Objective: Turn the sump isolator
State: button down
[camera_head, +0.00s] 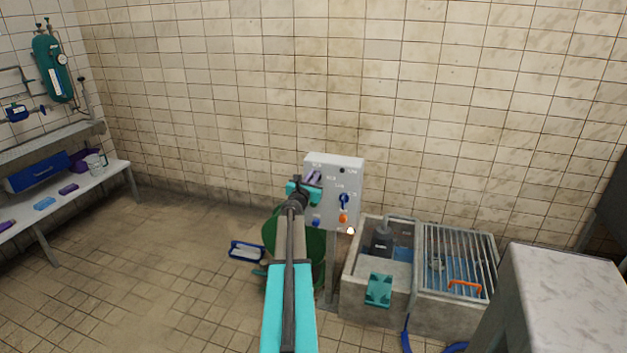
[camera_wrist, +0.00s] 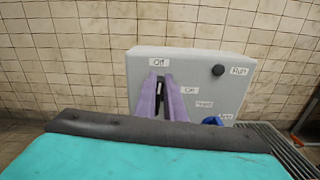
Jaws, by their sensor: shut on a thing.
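A light grey control box (camera_head: 350,172) stands on a post in front of the tiled wall; it also fills the middle of the wrist view (camera_wrist: 195,62). My gripper (camera_head: 313,178) is at the box's upper left. In the wrist view its two purple fingers (camera_wrist: 161,88) are closed around a dark, narrow handle (camera_wrist: 160,84), apparently the sump isolator. The handle sits just below the "Off" label (camera_wrist: 158,62), with an "On" label (camera_wrist: 190,90) to its lower right. The fingers hide most of the handle, so its exact angle is hard to tell.
The box also carries a black knob (camera_wrist: 218,70) beside "Run", a blue selector (camera_head: 344,201) and an orange button (camera_head: 343,218). A green bin (camera_head: 312,262) stands below my arm. A concrete sump with a grating (camera_head: 455,262) is at the right; open floor lies left.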

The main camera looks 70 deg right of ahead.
jog(key=m+b, duration=0.3)
jog(key=b, duration=0.2)
jog(key=s+f+m+b, duration=0.1)
jog(key=m+b, duration=0.2)
jog(key=b, duration=0.2)
jog(key=s+m+b, duration=0.1)
jog(key=m+b, duration=0.3)
jog(key=b, duration=0.1)
jog(key=shift+f, duration=0.35)
jog(key=m+b, duration=0.1)
jog(key=b, duration=0.1)
jog(key=m+b, duration=0.2)
jog(key=f+m+b, duration=0.1)
jog(key=m+b, duration=0.1)
jog(key=b, duration=0.1)
jog(key=shift+s, duration=0.25)
jog(key=shift+f+m+b, duration=0.1)
jog(key=shift+m+b, duration=0.8)
jog(key=shift+b, duration=0.25)
jog(key=c, duration=1.8)
grip_release()
jog(key=shift+c, duration=0.2)
jog(key=shift+a, duration=0.1)
